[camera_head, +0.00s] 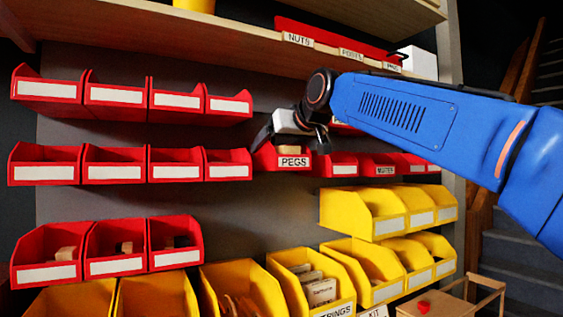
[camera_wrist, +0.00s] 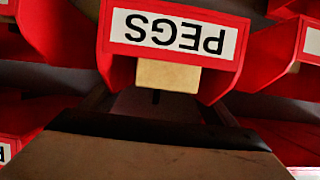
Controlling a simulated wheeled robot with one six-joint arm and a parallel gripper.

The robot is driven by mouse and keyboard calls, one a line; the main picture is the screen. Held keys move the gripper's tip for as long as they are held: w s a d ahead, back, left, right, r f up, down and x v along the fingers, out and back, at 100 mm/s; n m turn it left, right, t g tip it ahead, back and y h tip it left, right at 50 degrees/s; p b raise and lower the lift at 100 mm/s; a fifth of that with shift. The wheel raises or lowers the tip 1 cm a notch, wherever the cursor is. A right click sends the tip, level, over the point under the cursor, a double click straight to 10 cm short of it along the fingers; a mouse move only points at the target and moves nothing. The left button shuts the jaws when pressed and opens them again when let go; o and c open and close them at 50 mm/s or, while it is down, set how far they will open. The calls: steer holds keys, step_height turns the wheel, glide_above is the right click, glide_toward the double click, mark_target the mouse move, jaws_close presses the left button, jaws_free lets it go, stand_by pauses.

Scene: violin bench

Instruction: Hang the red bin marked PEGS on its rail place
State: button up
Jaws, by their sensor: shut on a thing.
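The red bin marked PEGS (camera_head: 293,162) is in the middle row in the head view, between the left group of red bins and the right group. It looks about level with its neighbours. My gripper (camera_head: 292,139) is at the bin's upper part, with a finger at each side, shut on it. In the wrist view the bin (camera_wrist: 115,62) shows upside down at the top, its label readable and a pale block inside. Its back and the rail behind it are hidden, so I cannot tell whether it touches the rail.
Red bins (camera_head: 228,157) stand close on the left, and others (camera_head: 338,158) close on the right. A shelf (camera_head: 230,42) with a labelled red strip (camera_head: 335,40) runs above. Yellow bins (camera_head: 362,206) sit below. Bare grey panel (camera_head: 245,215) lies under the PEGS bin.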

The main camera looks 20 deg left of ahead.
steer(key=shift+w+a, duration=0.35)
steer(key=shift+a, duration=0.1)
stand_by(0.7)
steer(key=shift+f, duration=0.85)
stand_by(0.8)
steer(key=o, duration=1.2)
steer(key=v, duration=1.7)
steer(key=shift+s+d+r, duration=0.1)
steer(key=shift+s+d, duration=0.05)
steer(key=s+d+f+m+h, duration=0.2)
steer(key=d+f+m+h, duration=0.4)
steer(key=d+f, duration=2.15)
steer(key=s+d+f+m+g+h, duration=0.1)
steer(key=s+d+f, duration=0.5)
steer(key=f, duration=0.4)
steer(key=s+d+f+m+g+h, duration=0.1)
steer(key=s+d+f+h, duration=0.1)
steer(key=s+d+f, duration=0.4)
steer(key=s+d+f+m+g+h, duration=0.1)
steer(key=s+d+f, duration=0.5)
steer(key=f, duration=0.9)
steer(key=shift+s+d+m+g+h, duration=0.2)
steer(key=shift+s+m+g, duration=0.1)
steer(key=shift+s, duration=0.25)
steer(key=shift+s+d+m+g+h, duration=0.2)
steer(key=shift+s+g, duration=0.1)
steer(key=shift+s, duration=0.25)
